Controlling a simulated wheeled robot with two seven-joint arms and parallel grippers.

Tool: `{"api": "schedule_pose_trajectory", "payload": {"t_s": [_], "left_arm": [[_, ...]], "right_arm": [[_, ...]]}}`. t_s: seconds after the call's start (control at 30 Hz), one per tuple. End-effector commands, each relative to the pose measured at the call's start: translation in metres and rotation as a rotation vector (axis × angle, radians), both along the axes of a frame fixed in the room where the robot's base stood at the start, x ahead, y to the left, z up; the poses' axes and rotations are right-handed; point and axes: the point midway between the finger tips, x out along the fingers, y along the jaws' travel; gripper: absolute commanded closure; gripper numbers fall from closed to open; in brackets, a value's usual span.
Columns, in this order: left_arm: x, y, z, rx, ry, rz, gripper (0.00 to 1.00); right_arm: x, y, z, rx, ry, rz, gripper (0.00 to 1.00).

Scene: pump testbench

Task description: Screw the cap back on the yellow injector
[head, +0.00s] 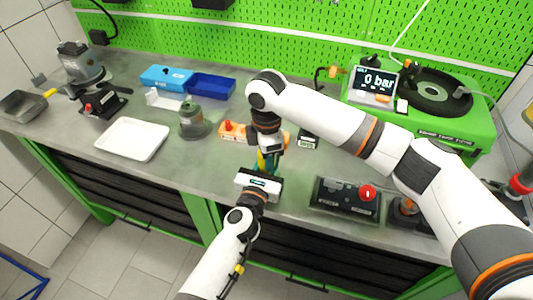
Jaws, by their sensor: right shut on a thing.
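A narrow yellow piece, which looks like the yellow injector (261,161), stands upright over the middle of the bench near its front edge. My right gripper (269,152) comes down from above, shut at the injector's top. The cap is not separately visible; the jaws cover that spot. My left gripper (264,169) reaches up from the front edge, its white body just below the injector. Its fingers are mostly hidden, so I cannot tell whether they grip the injector.
An orange block (234,132) with a red knob stands behind the grippers. A white tray (132,139) and blue bins (210,86) are left. A black control box (345,197) with a red button is right. The green test bench (453,124) reads 0 bar.

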Motion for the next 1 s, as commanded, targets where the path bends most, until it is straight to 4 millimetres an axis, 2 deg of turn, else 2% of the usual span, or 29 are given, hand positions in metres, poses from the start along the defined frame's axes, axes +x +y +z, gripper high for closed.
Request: {"api": "schedule_pose_trajectory", "payload": {"t_s": [0.1, 0.27, 0.3, 0.4, 0.43, 0.67, 0.77, 0.87, 1.0], "left_arm": [[-0.001, 0.001, -0.004, 0.001, 0.007, 0.001, 1.0], [-0.001, 0.001, -0.004, 0.001, 0.007, 0.001, 1.0], [-0.001, 0.001, -0.004, 0.001, 0.007, 0.001, 1.0], [-0.001, 0.001, -0.004, 0.001, 0.007, 0.002, 1.0], [-0.001, 0.001, -0.003, 0.001, 0.007, 0.002, 1.0], [0.0, 0.001, -0.003, 0.001, 0.007, 0.004, 1.0], [0.0, 0.002, -0.003, 0.001, 0.007, 0.005, 1.0], [0.0, 0.002, -0.003, 0.002, 0.007, 0.005, 1.0], [0.0, 0.002, -0.004, 0.002, 0.007, 0.005, 1.0]], "right_arm": [[-0.001, 0.001, -0.001, 0.002, 0.005, -0.194, 0.88], [-0.001, 0.0, 0.0, 0.0, 0.002, -0.191, 0.88], [-0.001, 0.0, 0.0, 0.0, 0.002, -0.191, 0.54], [-0.001, 0.0, 0.0, 0.0, 0.002, -0.19, 0.37], [-0.001, 0.0, 0.0, 0.0, 0.002, -0.189, 0.35], [-0.002, 0.001, 0.0, 0.0, 0.005, -0.185, 0.35], [-0.002, 0.002, 0.007, 0.002, 0.006, -0.184, 0.35], [-0.002, 0.002, 0.022, 0.003, 0.003, -0.183, 0.35], [-0.001, 0.002, 0.052, 0.004, -0.001, -0.184, 0.35]]}}
